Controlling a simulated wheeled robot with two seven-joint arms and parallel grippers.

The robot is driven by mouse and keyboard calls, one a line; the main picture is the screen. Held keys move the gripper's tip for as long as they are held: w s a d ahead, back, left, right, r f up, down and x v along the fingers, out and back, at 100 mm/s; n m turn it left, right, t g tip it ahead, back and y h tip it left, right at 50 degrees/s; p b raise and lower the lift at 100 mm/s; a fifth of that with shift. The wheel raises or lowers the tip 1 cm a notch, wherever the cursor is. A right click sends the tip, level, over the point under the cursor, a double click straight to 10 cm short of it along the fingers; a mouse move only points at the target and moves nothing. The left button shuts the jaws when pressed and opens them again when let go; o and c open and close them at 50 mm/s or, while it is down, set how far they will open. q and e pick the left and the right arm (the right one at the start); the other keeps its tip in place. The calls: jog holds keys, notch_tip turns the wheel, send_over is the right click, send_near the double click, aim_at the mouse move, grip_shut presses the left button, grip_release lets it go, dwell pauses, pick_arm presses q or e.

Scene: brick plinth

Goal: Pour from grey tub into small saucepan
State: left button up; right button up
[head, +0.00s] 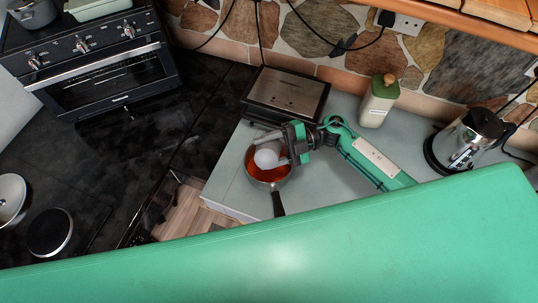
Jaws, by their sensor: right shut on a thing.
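The small saucepan (254,175) stands on the grey counter, its dark handle pointing toward the bottom of the picture. Orange-red contents show inside it. My right gripper (272,149) reaches in from the right and is shut on the grey tub (267,157), a pale rounded shape directly over the saucepan. The tub looks tilted, but its opening and what is inside it cannot be made out. I cannot tell whether the tub touches the saucepan. My left gripper is not in view.
A flat steel-topped appliance (287,92) stands just behind the saucepan. An oven (112,80) is at the upper left. The counter's left edge is close to the saucepan.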

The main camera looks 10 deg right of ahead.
jog(key=shift+w+d+r+m+y+p, duration=0.1)
jog(key=shift+w+r+m+y+p, duration=0.1)
jog(key=shift+r+m+p, duration=0.2)
jog(key=shift+w+r+m+y+p, duration=0.15)
jog(key=shift+r+m+p, duration=0.1)
jog(key=shift+r+m, duration=0.2)
dwell(0.4)
jog(key=shift+w+d+m+t+y, duration=0.25)
jog(key=shift+w+m+y, duration=0.25)
jog(key=shift+m, duration=0.65)
dwell(0.8)
jog(key=shift+a, duration=0.1)
dwell(0.7)
